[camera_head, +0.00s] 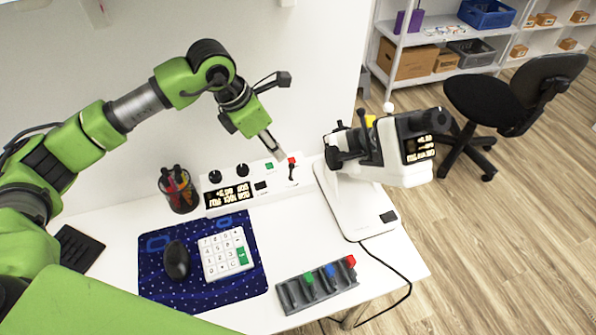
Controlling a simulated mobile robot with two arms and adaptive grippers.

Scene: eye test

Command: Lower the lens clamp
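The lensmeter (398,165) is a white and black device with a lit display, tilted on a white base plate (358,222) at the right of the table. Black parts, a white knob and a yellow piece (370,121) sit on its left and upper side. The lens clamp must be among these small parts, but I cannot single it out. My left gripper (282,156) points down above the back of the table, left of the lensmeter and apart from it. Its fingers look narrow from this angle, and I cannot tell their opening. My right gripper is not in view.
A pen cup (179,190), blue mat (150,283), mouse (177,260), keypad (222,252) and grey slotted rack (290,297) stand around. A cable hangs over the front edge.

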